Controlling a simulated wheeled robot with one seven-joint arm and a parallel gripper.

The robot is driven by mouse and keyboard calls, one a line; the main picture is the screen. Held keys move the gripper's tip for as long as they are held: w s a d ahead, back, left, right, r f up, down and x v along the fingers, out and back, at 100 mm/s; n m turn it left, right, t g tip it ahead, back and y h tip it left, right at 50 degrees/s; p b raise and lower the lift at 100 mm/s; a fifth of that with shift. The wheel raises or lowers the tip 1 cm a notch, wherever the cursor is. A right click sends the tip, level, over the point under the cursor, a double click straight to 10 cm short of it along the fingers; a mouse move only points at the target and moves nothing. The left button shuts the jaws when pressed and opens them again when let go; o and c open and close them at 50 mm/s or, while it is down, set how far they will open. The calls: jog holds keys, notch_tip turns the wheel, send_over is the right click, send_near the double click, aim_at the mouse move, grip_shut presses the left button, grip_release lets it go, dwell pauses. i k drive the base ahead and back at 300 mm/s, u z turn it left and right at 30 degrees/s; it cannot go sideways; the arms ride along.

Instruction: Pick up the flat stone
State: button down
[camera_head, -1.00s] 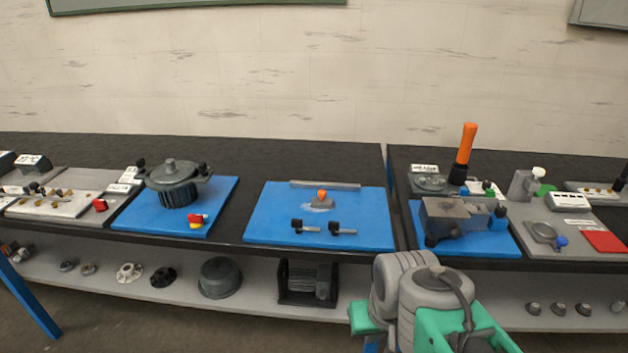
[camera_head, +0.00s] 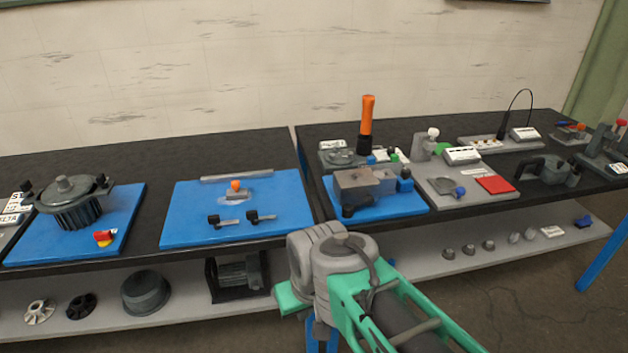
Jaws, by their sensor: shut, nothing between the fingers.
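I cannot single out the flat stone for sure at this size. On the middle blue mat (camera_head: 185,225), a long thin grey bar (camera_head: 237,177) lies along the back edge. In front of it is a small grey piece with an orange knob (camera_head: 236,186). A grey block-shaped device (camera_head: 362,187) stands on the right blue mat (camera_head: 405,208). My arm, grey and green, shows at the bottom. My gripper is out of view.
Two black benches meet in the middle, with a grey lower shelf. A motor-like part (camera_head: 76,202) stands on the left mat. An orange-topped upright tool (camera_head: 367,122) and a red pad (camera_head: 495,184) are on the right bench. Bare floor shows at lower right.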

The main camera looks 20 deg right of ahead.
aim_at(237, 194)
jog(key=u, duration=0.75)
jog(key=i, duration=1.2)
jog(key=u, duration=0.95)
